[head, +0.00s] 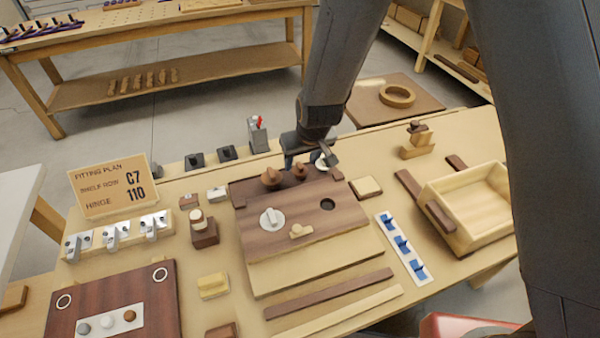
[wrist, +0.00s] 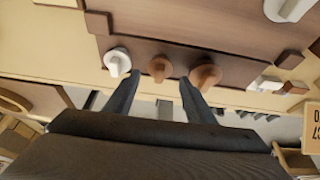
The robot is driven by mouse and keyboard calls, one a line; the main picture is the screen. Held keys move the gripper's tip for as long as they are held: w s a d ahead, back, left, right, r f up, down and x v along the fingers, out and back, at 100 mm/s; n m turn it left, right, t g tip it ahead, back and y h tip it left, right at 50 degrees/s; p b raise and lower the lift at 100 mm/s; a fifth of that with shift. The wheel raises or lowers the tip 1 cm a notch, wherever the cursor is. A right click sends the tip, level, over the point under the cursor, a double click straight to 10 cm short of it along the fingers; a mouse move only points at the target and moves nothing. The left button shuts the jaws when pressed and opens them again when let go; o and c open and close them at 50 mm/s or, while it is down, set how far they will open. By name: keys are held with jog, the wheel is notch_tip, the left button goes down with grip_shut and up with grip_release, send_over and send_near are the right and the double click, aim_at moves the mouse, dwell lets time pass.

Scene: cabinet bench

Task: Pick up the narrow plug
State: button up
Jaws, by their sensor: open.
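A dark wooden board (head: 290,205) lies on the bench with three knobbed plugs along its far edge. The small brown plug in the middle (head: 300,171), which looks the narrowest, also shows in the wrist view (wrist: 159,68). A wider brown plug (head: 271,178) stands to its left in the head view, and a white plug (head: 321,160) to its right. My gripper (head: 309,161) is open and empty at the board's far edge. In the wrist view my fingers (wrist: 158,90) are spread, with the middle plug just ahead of the gap, apparently not between them.
The board also carries a white round knob (head: 272,218), a light wooden piece (head: 300,231) and a dark round hole (head: 327,204). A wooden tray (head: 470,200) is at right. A sign (head: 113,185) and a row of metal hinges (head: 117,233) are at left.

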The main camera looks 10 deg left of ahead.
aim_at(300, 165)
jog(key=b+x, duration=0.1)
jog(key=x, duration=0.3)
jog(key=shift+d, duration=0.1)
jog(key=shift+c, duration=0.3)
jog(key=c, duration=0.6)
